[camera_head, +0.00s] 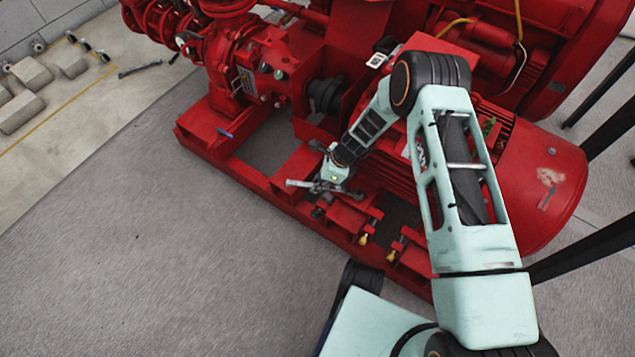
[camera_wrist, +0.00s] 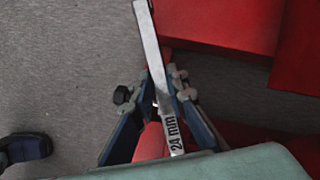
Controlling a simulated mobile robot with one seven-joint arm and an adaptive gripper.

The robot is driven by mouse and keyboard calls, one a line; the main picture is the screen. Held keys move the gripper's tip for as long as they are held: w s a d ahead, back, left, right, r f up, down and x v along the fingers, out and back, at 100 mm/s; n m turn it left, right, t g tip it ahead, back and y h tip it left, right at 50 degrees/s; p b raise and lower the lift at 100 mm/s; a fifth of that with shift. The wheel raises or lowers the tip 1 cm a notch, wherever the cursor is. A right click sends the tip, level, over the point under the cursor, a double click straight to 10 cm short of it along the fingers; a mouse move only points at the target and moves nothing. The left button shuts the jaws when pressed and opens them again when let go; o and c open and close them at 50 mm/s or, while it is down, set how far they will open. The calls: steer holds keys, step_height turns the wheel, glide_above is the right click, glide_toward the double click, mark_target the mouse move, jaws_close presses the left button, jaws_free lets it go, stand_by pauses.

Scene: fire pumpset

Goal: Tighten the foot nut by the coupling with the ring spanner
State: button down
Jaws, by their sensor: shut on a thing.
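My gripper (camera_head: 326,184) is at the end of the arm, low over the near side of the red base frame. It is shut on the ring spanner (camera_head: 300,183), whose grey shaft sticks out to the left. The black coupling (camera_head: 325,95) sits between pump and motor, beyond my gripper. The foot nut is too small or hidden to make out with certainty.
The red base frame (camera_head: 240,180) carries the pump (camera_head: 235,65) at left and the big red motor (camera_head: 545,185) at right. Yellow-tipped bolts (camera_head: 363,240) stand near the frame's front edge. The grey floor (camera_head: 150,240) in front is clear. Grey blocks (camera_head: 30,72) lie far left.

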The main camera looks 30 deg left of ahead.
steer(key=shift+r, duration=0.2)
stand_by(0.3)
steer(key=shift+r+p, duration=1.75)
steer(key=shift+r, duration=0.65)
steer(key=shift+s, duration=0.15)
